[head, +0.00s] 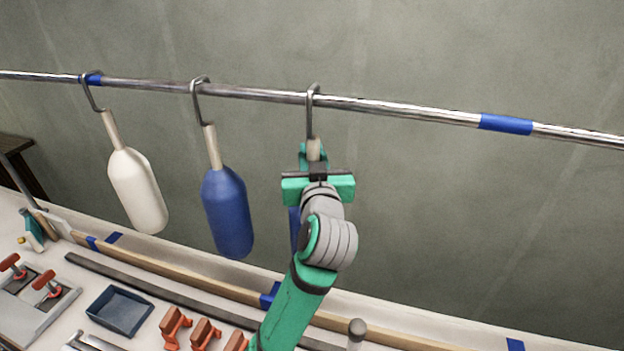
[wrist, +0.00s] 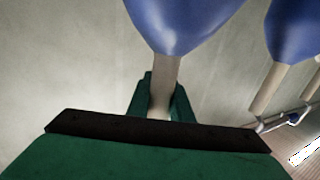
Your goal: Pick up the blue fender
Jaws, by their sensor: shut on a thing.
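A blue fender (head: 294,228) hangs from the rightmost hook (head: 311,110) on the rail, mostly hidden behind my arm in the head view. My gripper (head: 313,155) is shut on its beige neck, just below the hook. In the wrist view, the green fingers of my gripper (wrist: 160,102) close around the neck, with the blue body (wrist: 182,22) beyond them. A second blue fender (head: 228,212) hangs from the middle hook to the left; it also shows in the wrist view (wrist: 292,35).
A white fender (head: 138,190) hangs at the left of the metal rail (head: 400,107). The rail to the right is free of fenders. Below lie a bench with a dark blue tray (head: 120,310), orange clamps (head: 205,333) and a wooden strip.

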